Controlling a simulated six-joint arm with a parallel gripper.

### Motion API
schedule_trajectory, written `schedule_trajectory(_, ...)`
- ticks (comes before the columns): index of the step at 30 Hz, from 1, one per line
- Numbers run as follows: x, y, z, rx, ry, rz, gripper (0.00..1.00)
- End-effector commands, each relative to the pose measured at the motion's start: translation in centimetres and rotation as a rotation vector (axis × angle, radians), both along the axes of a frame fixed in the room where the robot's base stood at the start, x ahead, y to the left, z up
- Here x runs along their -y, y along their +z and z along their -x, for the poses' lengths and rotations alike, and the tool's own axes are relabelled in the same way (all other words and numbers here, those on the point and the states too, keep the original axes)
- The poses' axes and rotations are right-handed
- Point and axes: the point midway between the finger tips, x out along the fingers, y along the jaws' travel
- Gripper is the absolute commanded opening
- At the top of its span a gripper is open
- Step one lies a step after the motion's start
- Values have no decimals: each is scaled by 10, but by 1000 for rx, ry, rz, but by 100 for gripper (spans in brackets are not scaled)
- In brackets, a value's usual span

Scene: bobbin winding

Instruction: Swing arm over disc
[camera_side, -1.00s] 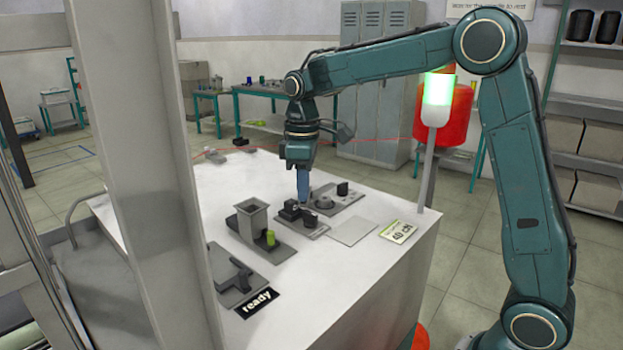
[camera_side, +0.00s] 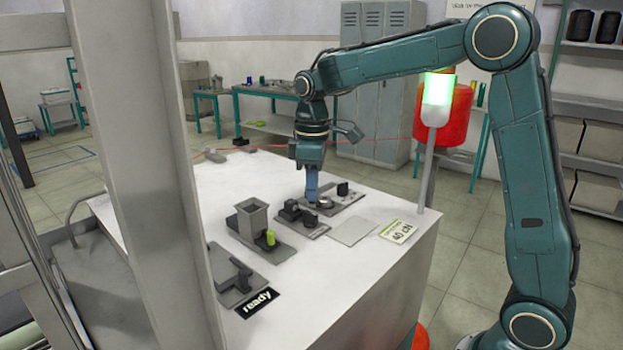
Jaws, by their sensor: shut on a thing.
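My gripper (camera_side: 312,194) points down with blue fingers, low over the rear grey plate (camera_side: 346,204). It is shut on what looks like the small swing arm; the held part is mostly hidden by the fingers. The round disc (camera_side: 324,202) lies on that plate, just right of the fingertips, and looks pale on top. I cannot tell whether the arm lies over the disc or beside it.
A dark post (camera_side: 342,188) stands right of the disc. A front plate with dark blocks (camera_side: 291,209) lies close to the gripper. A square grey hopper (camera_side: 252,218) and a yellow-green bobbin (camera_side: 270,238) are at left. A flat grey pad (camera_side: 352,231) lies in front.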

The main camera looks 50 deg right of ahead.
Motion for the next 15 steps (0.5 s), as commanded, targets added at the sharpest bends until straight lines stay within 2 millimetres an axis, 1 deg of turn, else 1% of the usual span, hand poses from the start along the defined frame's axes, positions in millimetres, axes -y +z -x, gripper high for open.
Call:
schedule_trajectory(5, 1, 1, 0, 5, -3, 1, 4)
schedule_trajectory(15, 9, 1, 5, 7, -4, 2, 4)
